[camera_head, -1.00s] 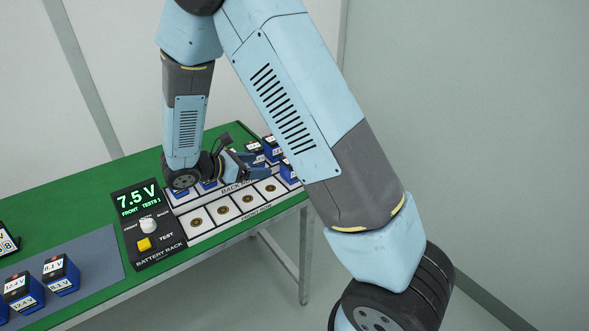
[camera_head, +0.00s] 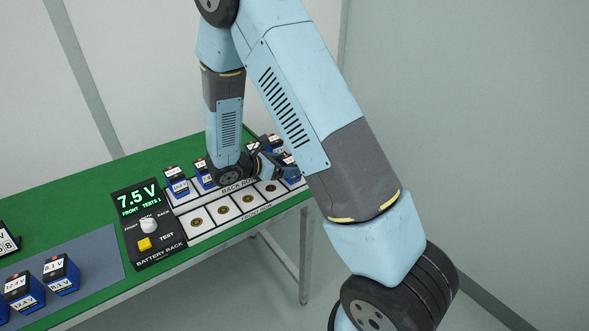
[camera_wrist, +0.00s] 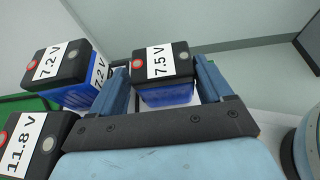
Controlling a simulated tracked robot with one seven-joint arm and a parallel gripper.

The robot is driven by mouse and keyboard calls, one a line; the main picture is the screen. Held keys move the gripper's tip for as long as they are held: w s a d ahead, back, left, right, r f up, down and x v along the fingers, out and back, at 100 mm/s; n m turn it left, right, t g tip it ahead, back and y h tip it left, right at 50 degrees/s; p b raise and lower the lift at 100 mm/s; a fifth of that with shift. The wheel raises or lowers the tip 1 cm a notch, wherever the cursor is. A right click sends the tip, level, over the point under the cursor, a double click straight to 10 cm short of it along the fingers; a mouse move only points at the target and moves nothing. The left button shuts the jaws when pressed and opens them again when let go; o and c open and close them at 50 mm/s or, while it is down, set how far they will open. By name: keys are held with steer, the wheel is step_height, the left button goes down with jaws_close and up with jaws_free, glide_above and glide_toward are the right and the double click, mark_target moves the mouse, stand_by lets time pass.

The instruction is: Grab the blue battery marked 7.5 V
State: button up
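The blue battery marked 7.5 V (camera_wrist: 165,85) has a black top with a white label and stands between my gripper's two fingers in the wrist view. My gripper (camera_wrist: 163,82) is open around it, one finger on each side. A narrow gap shows at the left finger; I cannot tell whether the right finger touches. In the head view my gripper (camera_head: 284,168) is low at the right end of the rack's back row, and labels there are too small to read.
Batteries marked 7.2 V (camera_wrist: 58,65) and 11.8 V (camera_wrist: 32,140) stand left of my gripper. The battery rack (camera_head: 172,255) has a display reading 7.5 V and empty front-row slots. More batteries stand on the grey mat (camera_head: 105,262) at the green table's (camera_head: 75,208) left.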

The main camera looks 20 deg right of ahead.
steer(key=shift+x, duration=1.15)
steer(key=shift+s, duration=0.2)
steer(key=shift+c, duration=0.3)
